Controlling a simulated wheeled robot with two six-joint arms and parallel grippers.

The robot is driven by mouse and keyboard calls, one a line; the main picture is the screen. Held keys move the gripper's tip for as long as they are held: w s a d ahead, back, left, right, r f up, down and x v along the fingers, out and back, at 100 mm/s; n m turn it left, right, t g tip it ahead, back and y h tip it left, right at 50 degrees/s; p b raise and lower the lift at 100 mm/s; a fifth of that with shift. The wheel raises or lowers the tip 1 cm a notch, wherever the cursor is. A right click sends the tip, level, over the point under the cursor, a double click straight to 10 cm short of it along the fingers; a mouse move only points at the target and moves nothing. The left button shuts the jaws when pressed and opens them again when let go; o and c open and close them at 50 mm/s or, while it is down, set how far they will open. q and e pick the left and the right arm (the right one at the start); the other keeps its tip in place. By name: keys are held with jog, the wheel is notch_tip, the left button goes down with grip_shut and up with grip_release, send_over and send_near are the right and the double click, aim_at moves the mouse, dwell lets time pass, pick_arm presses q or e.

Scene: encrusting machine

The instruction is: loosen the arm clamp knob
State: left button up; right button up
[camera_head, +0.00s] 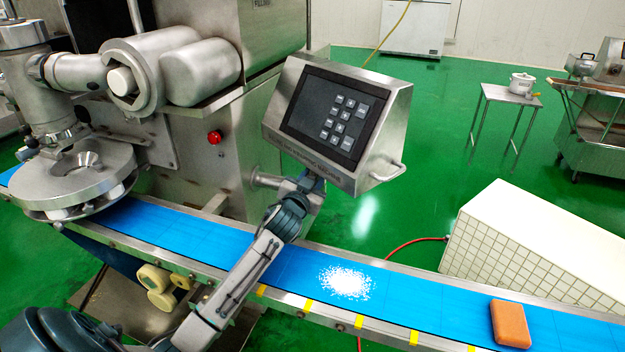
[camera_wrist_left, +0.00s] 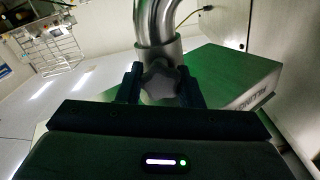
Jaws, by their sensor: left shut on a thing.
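The arm clamp knob (camera_wrist_left: 160,83) is a grey lobed knob on the collar of a curved steel pipe (camera_wrist_left: 157,25) in the left wrist view. My left gripper (camera_wrist_left: 160,88) has one dark finger on each side of the knob and is shut on it. In the head view my left gripper (camera_head: 308,182) reaches up to just under the control panel (camera_head: 335,120), near its support arm (camera_head: 266,180). The knob is hidden there behind the gripper and panel. My right gripper is in neither view.
A blue conveyor belt (camera_head: 408,290) runs below my left arm. It carries a heap of white grains (camera_head: 345,282) and an orange-brown block (camera_head: 510,324). A red button (camera_head: 215,137) is on the machine body. A white tiled block (camera_head: 535,245) stands behind the belt.

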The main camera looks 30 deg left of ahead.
pick_arm(q)
jog(key=shift+f, duration=0.15)
jog(key=o, duration=1)
jog(key=shift+s, duration=0.1)
jog(key=shift+s+d, duration=0.1)
jog(key=shift+s, duration=0.15)
jog(key=b+v, duration=0.1)
jog(key=v, duration=0.9)
jog(key=shift+b, duration=0.4)
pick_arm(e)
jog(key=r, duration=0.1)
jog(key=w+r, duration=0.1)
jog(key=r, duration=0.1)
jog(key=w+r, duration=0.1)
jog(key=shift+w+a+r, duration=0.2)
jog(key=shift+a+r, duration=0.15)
